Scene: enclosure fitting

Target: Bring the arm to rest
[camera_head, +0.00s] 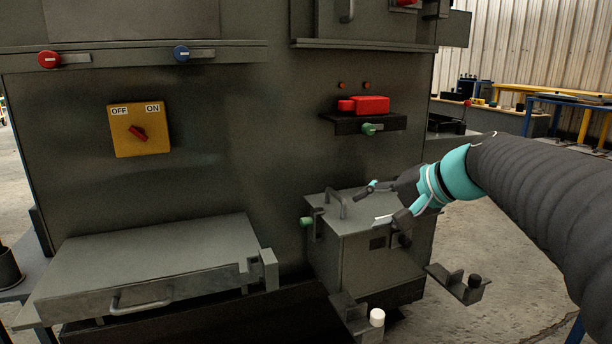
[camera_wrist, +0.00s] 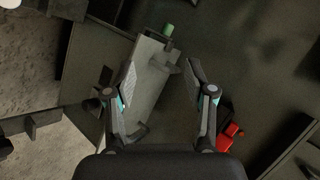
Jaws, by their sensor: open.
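My gripper (camera_head: 378,204) is at the end of my dark sleeved arm, which comes in from the right in the head view. Its fingers are spread and empty in front of the dark enclosure wall (camera_head: 235,130). In the head view it overlaps the right part of a grey box (camera_head: 350,240) with a handle on its lid. In the wrist view the open fingers (camera_wrist: 160,75) frame the grey box (camera_wrist: 152,90), with a green knob (camera_wrist: 168,29) beyond them. I cannot tell the exact gap between fingers and box.
A red block (camera_head: 371,104) sits on a small shelf above the gripper, and it shows in the wrist view (camera_wrist: 228,138). A yellow OFF/ON switch (camera_head: 138,130) is on the wall. A grey drawer-like box (camera_head: 160,262) juts out lower left. Brackets (camera_head: 458,284) stick out lower right. Open floor lies at right.

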